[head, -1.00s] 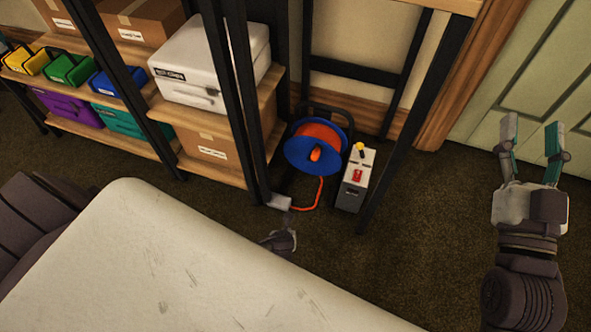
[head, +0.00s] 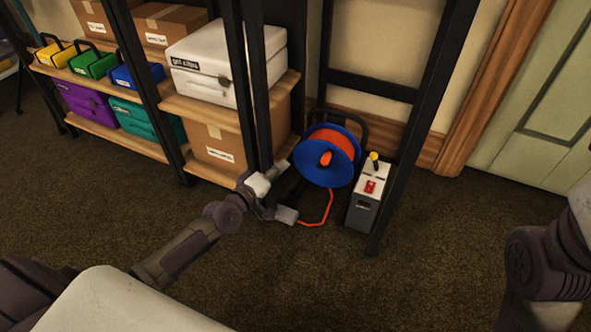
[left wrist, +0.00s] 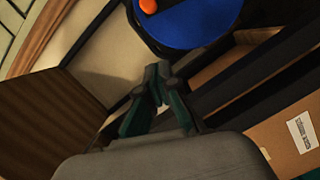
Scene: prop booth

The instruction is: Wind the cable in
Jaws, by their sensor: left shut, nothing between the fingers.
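A blue cable reel (head: 345,181) with orange cable (head: 343,148) wound on it stands in a black frame on the floor. It has an orange hub or knob (head: 326,158). The reel also shows at the top of the left wrist view (left wrist: 195,22). A loose orange tail (head: 322,219) runs over the floor to a pale plug (head: 286,215). Beside the reel stands a grey box (head: 361,212) with a red switch and a yellow-knobbed lever (head: 375,158). My left gripper (head: 283,167) is shut and empty, left of the reel; its fingertips meet in the left wrist view (left wrist: 156,76). My right gripper's fingers are outside the picture.
A shelf with bins, cardboard boxes and a white case (head: 225,62) stands left of the reel. Black uprights (head: 418,130) flank the reel and grey box. A green door (head: 545,110) is at the right. Carpet in front is clear.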

